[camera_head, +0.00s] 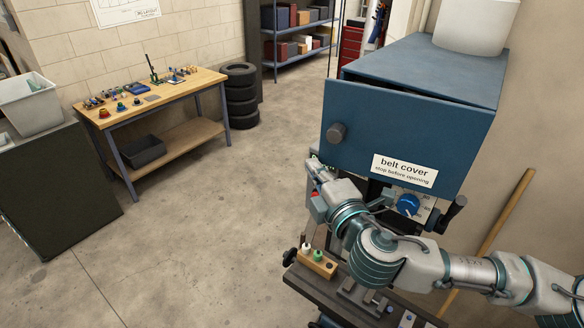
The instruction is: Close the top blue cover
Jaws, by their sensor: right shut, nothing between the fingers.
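The blue belt cover (400,125) is the front panel of the blue machine housing (425,65) at the upper right. It has a dark round knob (337,132) on its left and a white "belt cover" label (404,170). A dark gap shows along its top edge, so it stands ajar. My right arm comes in from the lower right, and my right gripper (313,165) is at the panel's lower left corner, below the knob. It is shut and small in view; I cannot tell whether it touches the panel. My left gripper is not in view.
A blue dial (408,204) and a black handle (453,213) sit under the cover. The machine table (365,300) carries a small wooden block (318,264). A wooden pole (505,218) leans at the right wall. The floor to the left is clear up to the workbench (150,100).

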